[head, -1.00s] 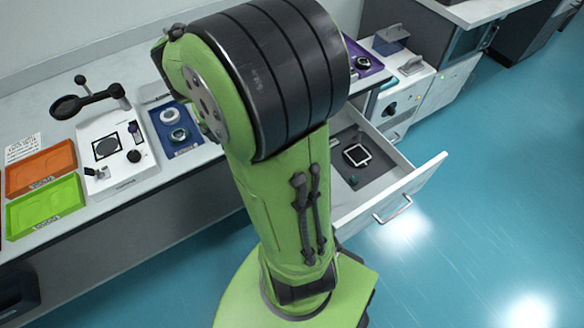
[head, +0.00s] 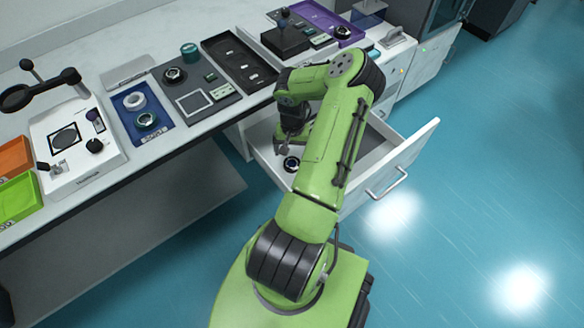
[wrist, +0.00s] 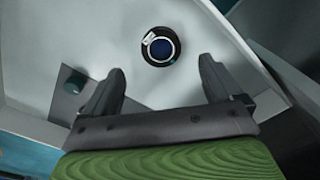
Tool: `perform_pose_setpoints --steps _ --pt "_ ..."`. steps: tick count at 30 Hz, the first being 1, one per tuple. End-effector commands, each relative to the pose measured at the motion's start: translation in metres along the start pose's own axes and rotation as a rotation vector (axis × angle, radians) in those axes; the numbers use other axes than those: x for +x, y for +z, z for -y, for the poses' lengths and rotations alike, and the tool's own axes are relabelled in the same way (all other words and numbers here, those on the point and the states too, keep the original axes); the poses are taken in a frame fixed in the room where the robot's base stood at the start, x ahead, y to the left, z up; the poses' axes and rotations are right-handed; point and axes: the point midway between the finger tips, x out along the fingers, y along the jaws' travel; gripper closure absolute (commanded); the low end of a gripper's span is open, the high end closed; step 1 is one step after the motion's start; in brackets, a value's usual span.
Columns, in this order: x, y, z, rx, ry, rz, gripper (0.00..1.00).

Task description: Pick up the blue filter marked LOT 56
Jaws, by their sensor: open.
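A round filter with a black ring, a dark blue centre and a small white label (wrist: 160,47) lies flat on the pale floor of the open drawer (head: 397,163). It also shows in the head view (head: 291,164). The writing on its label is too small to read. My gripper (wrist: 161,75) is open and empty, its two fingers apart. In the wrist view the filter lies just beyond the fingertips, roughly centred between them. In the head view my gripper (head: 291,146) is low over the drawer, close to the filter. My arm hides part of the drawer.
The drawer walls surround the filter. A small teal cylinder (wrist: 74,82) stands on a dark mat to the left in the wrist view. The bench above holds a blue tray (head: 128,118) with two rings, a grey tray (head: 222,103) and a purple tray (head: 300,16).

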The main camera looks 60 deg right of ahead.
Motion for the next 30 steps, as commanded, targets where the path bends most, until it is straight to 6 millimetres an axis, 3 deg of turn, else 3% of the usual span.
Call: perform_pose_setpoints --steps 12,20,30 --pt "0.066 0.001 0.001 0.000 0.000 0.001 0.08" --pt "0.066 0.000 0.001 -0.001 0.001 -0.001 0.09" --pt "0.066 0.000 0.001 -0.001 0.001 -0.001 0.61"
